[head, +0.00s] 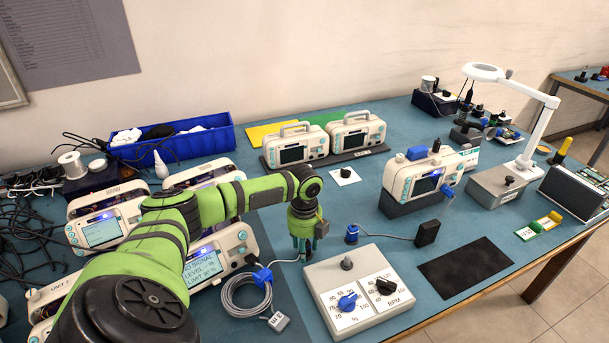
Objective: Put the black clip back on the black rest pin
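I cannot tell for sure which small black part is the black clip. A small black piece (436,146) stands on top of the right-hand monitor (423,178), beside a blue block. A black part (345,173) sits on a white square plate behind my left gripper. A short black peg (346,263) stands upright on the grey dial box (366,292); I cannot tell which is the rest pin. My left gripper (302,250) points down just left of the dial box, with nothing clearly in it. Its fingertips are too small to judge. My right gripper is out of view.
A blue clip (351,234) has a cable to a black block (427,233). A grey cable coil (246,294) lies left of the dial box. A dark mat (465,267) lies at right. Several monitors and a magnifier lamp (530,130) stand around. Bare blue table shows in the middle.

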